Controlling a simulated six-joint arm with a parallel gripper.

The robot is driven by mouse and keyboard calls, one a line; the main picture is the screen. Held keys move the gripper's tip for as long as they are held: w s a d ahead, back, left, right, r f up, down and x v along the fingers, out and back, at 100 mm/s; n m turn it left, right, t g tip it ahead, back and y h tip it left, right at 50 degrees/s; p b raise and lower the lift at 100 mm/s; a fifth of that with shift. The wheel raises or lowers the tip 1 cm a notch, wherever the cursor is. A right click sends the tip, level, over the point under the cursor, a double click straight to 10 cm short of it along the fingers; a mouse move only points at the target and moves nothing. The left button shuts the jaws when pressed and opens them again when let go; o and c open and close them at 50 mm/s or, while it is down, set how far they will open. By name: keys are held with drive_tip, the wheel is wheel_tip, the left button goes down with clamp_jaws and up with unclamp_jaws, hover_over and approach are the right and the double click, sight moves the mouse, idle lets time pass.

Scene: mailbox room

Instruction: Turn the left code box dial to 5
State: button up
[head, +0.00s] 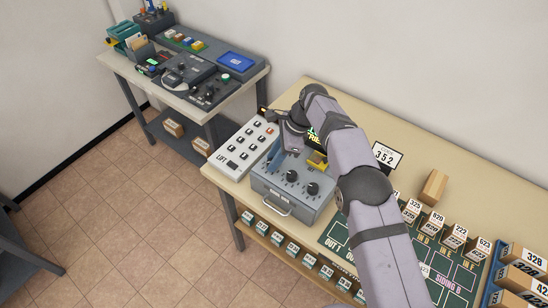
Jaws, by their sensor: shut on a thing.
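The grey code box (267,188) stands on the wooden table with a handle on its front. Two dark dials show on its top, a middle dial (291,176) and a right dial (313,189). My gripper (274,160) reaches down over the left part of the box top. It is shut at the place of the left dial, which my fingers hide. The dial's pointer and number cannot be read.
A white LIFT button panel (246,146) lies close on the left of the box. A green sorting board (338,232) and numbered blocks (432,222) lie to the right. My arm crosses the table's middle. A second table (215,119) with equipment stands at the back left.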

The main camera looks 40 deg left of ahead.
idle(0.3)
drive_tip(key=o, duration=1)
drive_tip(key=shift+o, duration=0.2)
drive_tip(key=b+v, duration=0.2)
drive_tip(key=v, duration=0.5)
drive_tip(key=shift+r, duration=0.15)
drive_tip(key=shift+d, duration=0.1)
